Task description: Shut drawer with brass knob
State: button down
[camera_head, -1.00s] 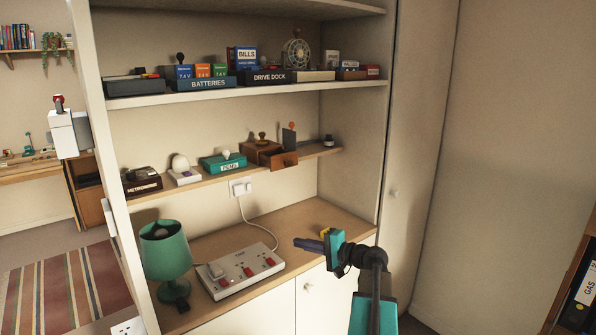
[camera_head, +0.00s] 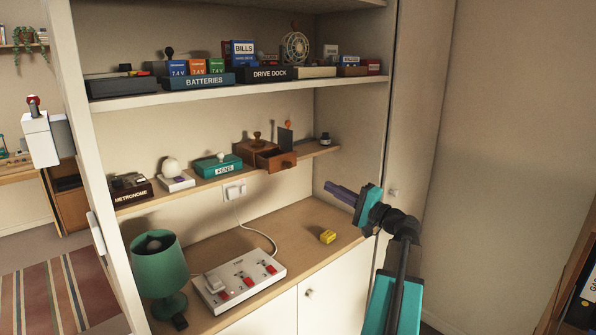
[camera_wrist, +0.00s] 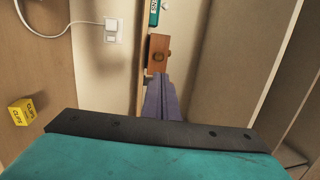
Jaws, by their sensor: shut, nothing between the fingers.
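A small brown wooden box (camera_head: 250,148) stands on the middle shelf, toward its right end. Its drawer (camera_head: 276,164) sticks out at the front, with a small brass knob (camera_head: 285,164) on its face. The drawer face also shows near the top of the wrist view (camera_wrist: 152,46). My gripper (camera_head: 329,187) has purple fingers, shut and empty. In the head view it is below and to the right of the drawer, apart from it. In the wrist view the fingertips (camera_wrist: 160,76) point at the drawer's lower end; the exact gap is unclear.
A teal pens box (camera_head: 217,165) stands left of the wooden box. A dark upright piece (camera_head: 285,139) and a small ink bottle (camera_head: 325,138) are close by. The counter below holds a lamp (camera_head: 158,262), a power strip (camera_head: 238,281) and a yellow clips box (camera_head: 328,237). The cupboard's side wall is at right.

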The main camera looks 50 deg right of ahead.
aim_at(292, 167)
jog(key=shift+w, duration=0.25)
jog(key=w+p, duration=0.2)
jog(key=w, duration=0.2)
jog(key=w+r+p, duration=0.1)
jog(key=w+p, duration=0.1)
jog(key=w, duration=0.3)
jog(key=w+r+p, duration=0.1)
jog(key=w+p, duration=0.1)
jog(key=w, duration=0.2)
jog(key=shift+w+a+r, duration=0.15)
jog(key=shift+w+a, duration=0.05)
jog(key=shift+a, duration=0.15)
jog(key=shift+d, duration=0.1)
